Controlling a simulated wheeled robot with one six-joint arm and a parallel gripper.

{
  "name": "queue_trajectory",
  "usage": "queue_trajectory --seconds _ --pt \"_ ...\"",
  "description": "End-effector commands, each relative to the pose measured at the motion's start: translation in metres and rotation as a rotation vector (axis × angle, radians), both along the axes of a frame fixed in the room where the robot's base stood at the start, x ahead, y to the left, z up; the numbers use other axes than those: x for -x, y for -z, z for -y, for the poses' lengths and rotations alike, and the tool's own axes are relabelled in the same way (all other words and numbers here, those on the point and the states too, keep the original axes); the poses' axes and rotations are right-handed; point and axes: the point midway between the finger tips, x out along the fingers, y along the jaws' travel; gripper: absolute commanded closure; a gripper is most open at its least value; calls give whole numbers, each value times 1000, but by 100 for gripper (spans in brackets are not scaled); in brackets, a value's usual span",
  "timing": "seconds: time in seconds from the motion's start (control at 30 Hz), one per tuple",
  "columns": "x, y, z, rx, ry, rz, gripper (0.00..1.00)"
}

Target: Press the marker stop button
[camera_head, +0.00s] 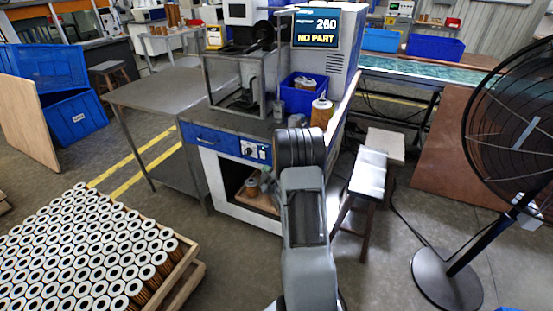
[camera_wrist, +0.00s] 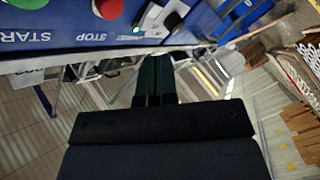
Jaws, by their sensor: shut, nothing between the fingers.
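The marker's blue front panel (camera_wrist: 65,40) fills the top left of the wrist view, with its lettering upside down. The red button (camera_wrist: 109,8) is above the word STOP, at the top edge. A green button (camera_wrist: 27,3) is above the word START, cut by the frame edge. My gripper (camera_wrist: 154,60) is shut and empty, its fingertips below and right of the red button in the picture, apart from it. In the head view, the marker's blue front (camera_head: 212,140) is left of my arm. The buttons there are too small to tell apart, and my fingers cannot be made out.
A steel table (camera_head: 160,95) stands left, a stool (camera_head: 369,172) right. A pallet of cartridges fills the lower left; a fan (camera_head: 520,110) stands right.

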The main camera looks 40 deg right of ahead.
Motion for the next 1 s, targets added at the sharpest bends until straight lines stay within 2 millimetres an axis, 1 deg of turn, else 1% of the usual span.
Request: queue_trajectory --seconds 0.03,0.2,0.4,0.6,1.0 --pt "-3 -1 6 0 1 0 100" --pt "-11 3 21 1 1 0 100" --pt "-17 1 32 1 -1 0 100" --pt "-19 0 36 0 0 0 100" --pt "-19 0 36 0 0 0 100"
